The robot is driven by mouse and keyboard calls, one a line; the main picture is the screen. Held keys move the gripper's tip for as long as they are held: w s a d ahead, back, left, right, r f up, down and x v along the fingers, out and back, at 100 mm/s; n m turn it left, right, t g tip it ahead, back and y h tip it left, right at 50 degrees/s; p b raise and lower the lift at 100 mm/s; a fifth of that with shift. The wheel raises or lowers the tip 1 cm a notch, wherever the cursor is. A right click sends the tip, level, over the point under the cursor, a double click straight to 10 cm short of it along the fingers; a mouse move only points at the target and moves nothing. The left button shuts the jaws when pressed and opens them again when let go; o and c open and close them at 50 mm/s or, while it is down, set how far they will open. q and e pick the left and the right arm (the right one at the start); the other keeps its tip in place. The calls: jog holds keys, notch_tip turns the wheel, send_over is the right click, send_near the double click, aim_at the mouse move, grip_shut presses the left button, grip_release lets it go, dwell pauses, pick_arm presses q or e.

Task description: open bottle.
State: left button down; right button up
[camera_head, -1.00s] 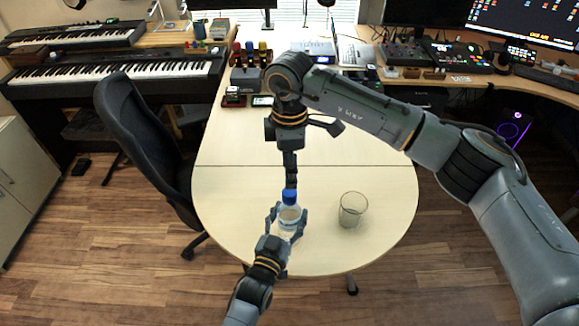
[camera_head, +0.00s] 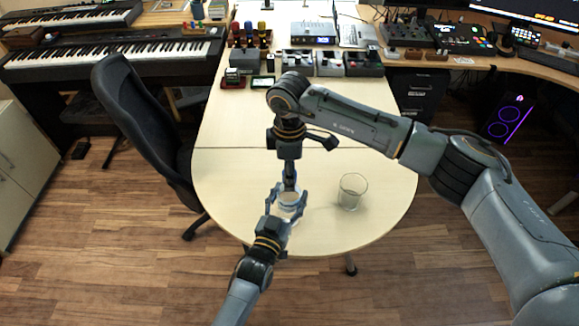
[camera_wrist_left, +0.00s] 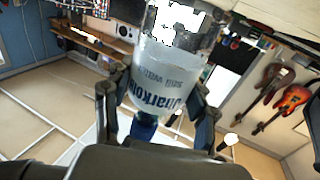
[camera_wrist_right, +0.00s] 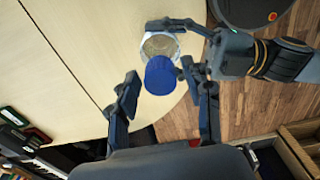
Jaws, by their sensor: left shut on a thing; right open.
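The clear bottle (camera_head: 290,198) stands over the near part of the pale table (camera_head: 235,195). My left gripper (camera_head: 288,203) is shut around its body; the left wrist view shows the bottle's printed label (camera_wrist_left: 165,85) between the fingers. The bottle's blue cap (camera_wrist_right: 160,75) shows in the right wrist view. My right gripper (camera_wrist_right: 165,88) is open, with one finger on each side of the cap and the cap near the fingertips. Contact with the cap cannot be told. In the head view the right gripper (camera_head: 289,180) points down and hides the cap.
An empty clear glass (camera_head: 352,192) stands on the table right of the bottle. A black office chair (camera_head: 140,120) is at the table's left edge. Small pedals and devices (camera_head: 300,63) line the back of the table. The table's middle left is clear.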

grip_shut()
